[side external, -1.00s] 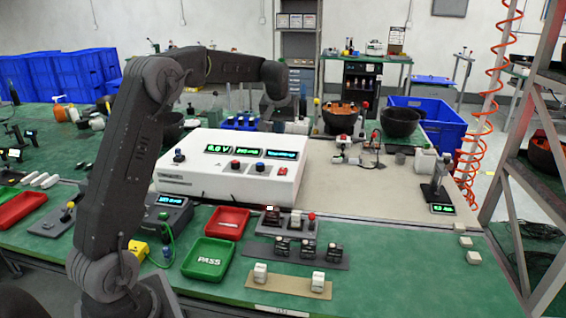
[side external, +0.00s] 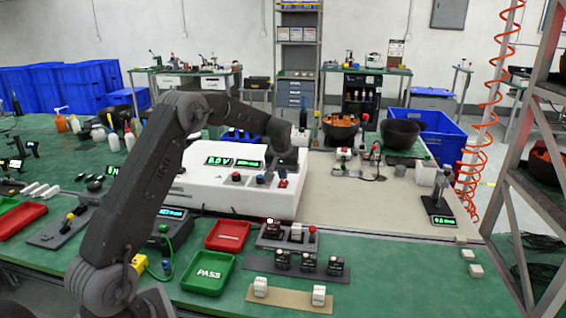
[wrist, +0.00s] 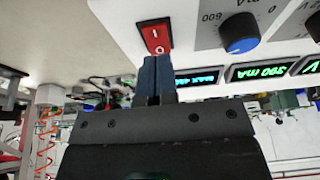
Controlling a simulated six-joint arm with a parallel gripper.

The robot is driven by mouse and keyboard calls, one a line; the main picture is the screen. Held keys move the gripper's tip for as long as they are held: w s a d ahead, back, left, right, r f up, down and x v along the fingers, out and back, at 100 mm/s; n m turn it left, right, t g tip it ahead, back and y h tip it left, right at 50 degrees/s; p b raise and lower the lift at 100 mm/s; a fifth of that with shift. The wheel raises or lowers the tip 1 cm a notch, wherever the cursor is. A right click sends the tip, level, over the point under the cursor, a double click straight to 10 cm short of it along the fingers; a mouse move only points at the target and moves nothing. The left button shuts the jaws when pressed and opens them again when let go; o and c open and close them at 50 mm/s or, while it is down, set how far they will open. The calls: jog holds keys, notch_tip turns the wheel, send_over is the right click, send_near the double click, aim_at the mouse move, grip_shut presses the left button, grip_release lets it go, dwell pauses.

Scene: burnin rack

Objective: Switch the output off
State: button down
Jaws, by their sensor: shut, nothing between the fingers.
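The white power supply box (side external: 235,198) stands on the bench in the side view, with a lit display reading 0.0 V (side external: 219,161). Its red rocker switch (wrist: 155,37), marked I and O, shows in the wrist view at the edge of the front panel. My gripper (wrist: 158,60) is shut and empty, its dark blue fingertips right at the O end of the rocker. I cannot tell whether they touch it. In the side view my gripper (side external: 286,164) is in front of the panel's right part and hides some of it.
A blue knob (wrist: 241,46) and lit displays (wrist: 262,72) lie right of the switch in the wrist view. A red tray (side external: 228,236) and a green PASS tray (side external: 208,273) sit in front of the box. A beige mat (side external: 345,200) lies to its right.

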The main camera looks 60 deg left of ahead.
jog(key=shift+f, duration=0.4)
jog(key=shift+w+a+f, duration=0.2)
jog(key=shift+a+f, duration=0.1)
jog(key=shift+f, duration=0.35)
jog(key=shift+s+d, duration=0.1)
jog(key=shift+s, duration=0.05)
jog(key=shift+s+d, duration=0.5)
jog(key=shift+d, duration=0.05)
jog(key=shift+r, duration=0.1)
